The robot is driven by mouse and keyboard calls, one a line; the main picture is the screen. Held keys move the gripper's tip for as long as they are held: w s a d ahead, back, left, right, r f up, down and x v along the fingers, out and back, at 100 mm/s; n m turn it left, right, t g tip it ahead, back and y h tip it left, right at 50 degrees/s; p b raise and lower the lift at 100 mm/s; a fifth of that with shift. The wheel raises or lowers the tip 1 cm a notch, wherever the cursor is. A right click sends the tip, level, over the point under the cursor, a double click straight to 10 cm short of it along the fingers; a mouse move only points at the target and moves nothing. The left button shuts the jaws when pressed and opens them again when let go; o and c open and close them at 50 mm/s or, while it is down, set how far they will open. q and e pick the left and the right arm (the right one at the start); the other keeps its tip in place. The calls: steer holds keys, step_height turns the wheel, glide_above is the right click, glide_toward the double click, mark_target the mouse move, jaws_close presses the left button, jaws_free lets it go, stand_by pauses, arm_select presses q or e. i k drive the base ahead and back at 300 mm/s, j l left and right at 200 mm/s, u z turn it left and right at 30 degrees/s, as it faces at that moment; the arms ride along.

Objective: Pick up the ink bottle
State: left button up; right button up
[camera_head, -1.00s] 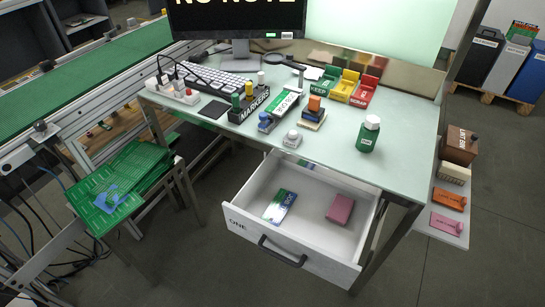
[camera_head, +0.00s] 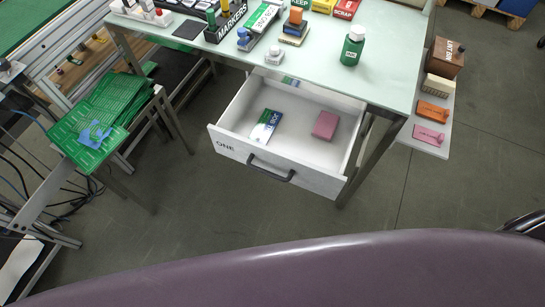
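A green bottle with a white cap (camera_head: 352,47) stands upright on the pale desk top (camera_head: 385,82), near its right front part. It is the only bottle in view, and its label is too small to read. Nothing touches it. Neither my left nor my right gripper shows in the head view.
Below the desk top, an open drawer (camera_head: 284,178) holds a blue-green packet (camera_head: 266,126) and a pink block (camera_head: 325,125). A stamp (camera_head: 274,56) and a markers holder (camera_head: 226,22) stand left of the bottle. A side shelf (camera_head: 421,146) holds several items. The floor in front is clear.

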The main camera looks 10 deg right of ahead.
mark_target(352, 51)
steer(key=i+l, duration=0.1)
steer(key=l, duration=1.1)
steer(key=i+l, duration=0.15)
steer(key=l, duration=0.45)
